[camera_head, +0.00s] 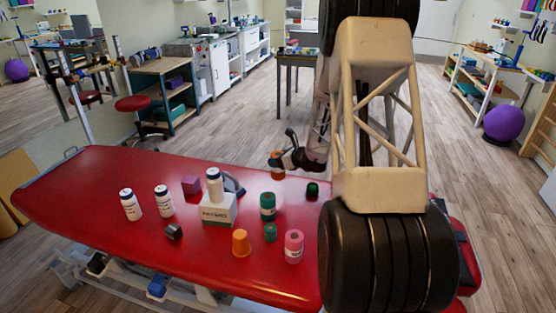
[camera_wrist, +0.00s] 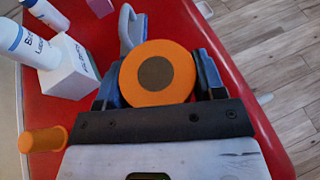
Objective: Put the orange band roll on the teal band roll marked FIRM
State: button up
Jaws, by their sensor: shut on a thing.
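My gripper (camera_head: 279,162) is shut on the orange band roll (camera_head: 277,174) and holds it above the far side of the red table. In the wrist view the orange band roll (camera_wrist: 128,76) shows its round end, with a dark centre, between the two fingers (camera_wrist: 157,80). A teal band roll (camera_head: 268,207) with a pale label stands upright on the table, nearer the camera than my gripper. A shorter teal roll (camera_head: 270,232) stands just in front of it, and a dark green one (camera_head: 312,189) is to its right. I cannot read FIRM on any of them.
On the red table (camera_head: 90,190) stand a pink roll (camera_head: 293,247), an orange cup-like piece (camera_head: 240,243), a white box (camera_head: 218,210) with a bottle (camera_head: 214,185) on it, two more bottles (camera_head: 163,201), a purple block (camera_head: 191,185) and a grey-blue handled thing (camera_head: 234,186). The table's left end is clear.

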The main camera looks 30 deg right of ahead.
jog(key=shift+r, duration=0.1)
jog(key=shift+s+a+r, duration=0.25)
jog(key=shift+s+a, duration=0.15)
jog(key=shift+s, duration=0.35)
jog(key=s+a+r+n+y, duration=0.1)
jog(key=s+a, duration=0.3)
jog(key=s, duration=0.4)
jog(key=s+a+r+n+g, duration=0.1)
jog(key=s+a+r, duration=0.1)
jog(key=s+a, duration=0.3)
jog(key=s+a+r+y, duration=0.1)
jog(key=s+a, duration=0.3)
jog(key=s, duration=0.7)
jog(key=shift+a+r+n+g+y, duration=0.3)
jog(key=shift+r+n+g, duration=0.1)
jog(key=shift+r, duration=0.45)
jog(key=shift+w+d, duration=0.1)
jog(key=shift+w, duration=0.05)
jog(key=w+d, duration=0.2)
jog(key=w, duration=0.5)
jog(key=w+d+f, duration=0.1)
jog(key=w+d, duration=0.1)
jog(key=w, duration=0.6)
jog(key=shift+d+f, duration=0.15)
jog(key=shift+f, duration=0.1)
jog(key=shift+w, duration=0.1)
jog(key=shift+f, duration=1.8)
